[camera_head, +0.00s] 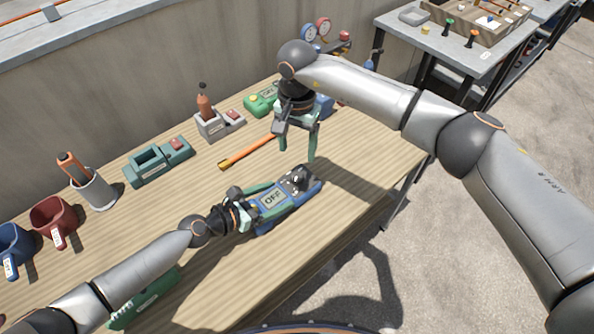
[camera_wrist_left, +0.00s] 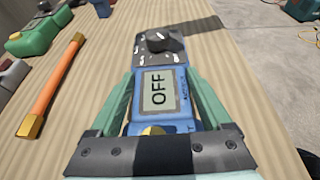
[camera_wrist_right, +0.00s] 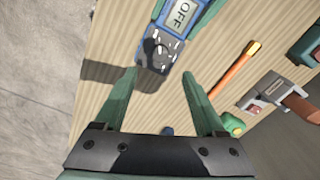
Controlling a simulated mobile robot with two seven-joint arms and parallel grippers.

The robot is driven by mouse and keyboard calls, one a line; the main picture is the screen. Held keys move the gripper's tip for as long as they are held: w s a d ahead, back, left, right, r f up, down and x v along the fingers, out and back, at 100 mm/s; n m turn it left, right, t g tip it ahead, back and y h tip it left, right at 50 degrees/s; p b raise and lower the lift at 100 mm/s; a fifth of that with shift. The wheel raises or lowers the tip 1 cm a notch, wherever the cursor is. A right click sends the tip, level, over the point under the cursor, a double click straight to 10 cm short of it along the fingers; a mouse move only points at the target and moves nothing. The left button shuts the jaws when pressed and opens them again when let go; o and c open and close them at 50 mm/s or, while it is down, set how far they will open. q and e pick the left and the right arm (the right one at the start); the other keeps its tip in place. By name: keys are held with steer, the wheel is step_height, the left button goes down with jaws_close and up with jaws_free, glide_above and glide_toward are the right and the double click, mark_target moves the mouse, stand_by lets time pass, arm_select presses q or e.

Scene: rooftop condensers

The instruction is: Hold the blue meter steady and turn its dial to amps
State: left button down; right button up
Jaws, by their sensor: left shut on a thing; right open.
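The blue meter (camera_head: 293,203) lies face up on the wooden bench, its screen reading OFF. In the left wrist view the meter (camera_wrist_left: 161,90) sits between the green fingers of my left gripper (camera_wrist_left: 160,97), which is shut on its sides. The meter's dark dial (camera_wrist_left: 162,40) is at the end away from my left gripper. My right gripper (camera_head: 297,150) is open and empty above the bench, past the dial end. In the right wrist view the dial (camera_wrist_right: 155,48) shows ahead of the open fingertips (camera_wrist_right: 160,73), apart from them.
An orange rod (camera_head: 247,152) lies behind the meter. A green object (camera_head: 147,298) lies near my left arm. Bench right of the meter is clear.

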mark_target(297, 176)
step_height(297, 176, down, 10)
steer(key=shift+r, duration=0.2)
jaws_close()
stand_by(0.6)
